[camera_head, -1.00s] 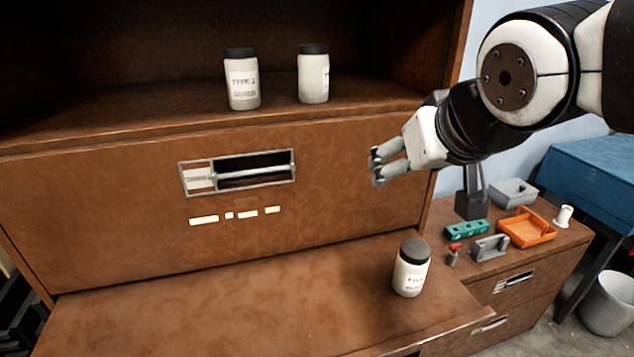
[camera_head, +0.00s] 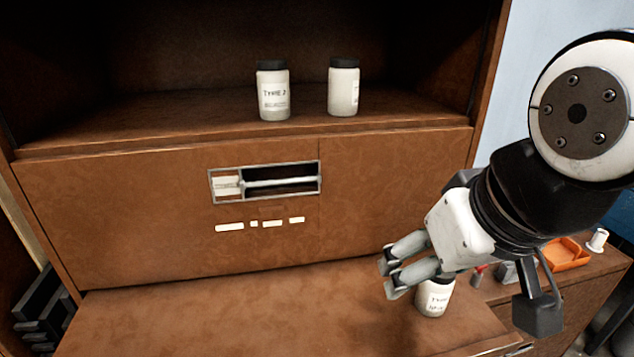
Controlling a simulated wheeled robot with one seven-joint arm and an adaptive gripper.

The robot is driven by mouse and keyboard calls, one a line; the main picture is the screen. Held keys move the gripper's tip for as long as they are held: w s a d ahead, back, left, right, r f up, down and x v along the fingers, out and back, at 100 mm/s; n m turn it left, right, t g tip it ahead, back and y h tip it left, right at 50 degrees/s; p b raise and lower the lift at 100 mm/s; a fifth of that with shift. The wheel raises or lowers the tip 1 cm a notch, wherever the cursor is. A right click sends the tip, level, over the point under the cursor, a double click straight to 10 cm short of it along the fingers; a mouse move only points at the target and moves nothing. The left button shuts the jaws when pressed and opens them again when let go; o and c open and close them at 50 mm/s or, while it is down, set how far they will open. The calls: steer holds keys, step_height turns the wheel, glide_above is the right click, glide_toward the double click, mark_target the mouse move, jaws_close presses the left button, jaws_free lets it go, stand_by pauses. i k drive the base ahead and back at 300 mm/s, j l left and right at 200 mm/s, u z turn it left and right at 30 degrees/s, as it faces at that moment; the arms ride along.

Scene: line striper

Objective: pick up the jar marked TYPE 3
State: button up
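A white jar (camera_head: 436,299) stands upright on the lower brown surface at the right. Its label starts with TYPE, but I cannot read the number clearly, and my gripper hides its dark lid. My gripper (camera_head: 393,275) is in front of and above this jar in the picture, tips pointing left. Its two fingers are apart with nothing between them. On the upper shelf, a jar (camera_head: 273,92) with a dark lid reads TYPE 2. Another dark-lidded jar (camera_head: 343,88) stands to its right, with its label turned mostly to the right and unreadable.
The lower brown surface (camera_head: 230,315) is clear left of the jar. A brown front panel with a metal slot handle (camera_head: 265,183) rises behind it. At the right are an orange tray (camera_head: 566,253) and a white spool (camera_head: 597,240), partly behind my arm.

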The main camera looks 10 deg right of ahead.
mark_target(432, 296)
steer(key=l+z, duration=0.25)
steer(key=l, duration=0.55)
steer(key=i+l+z, duration=0.2)
steer(key=l, duration=0.55)
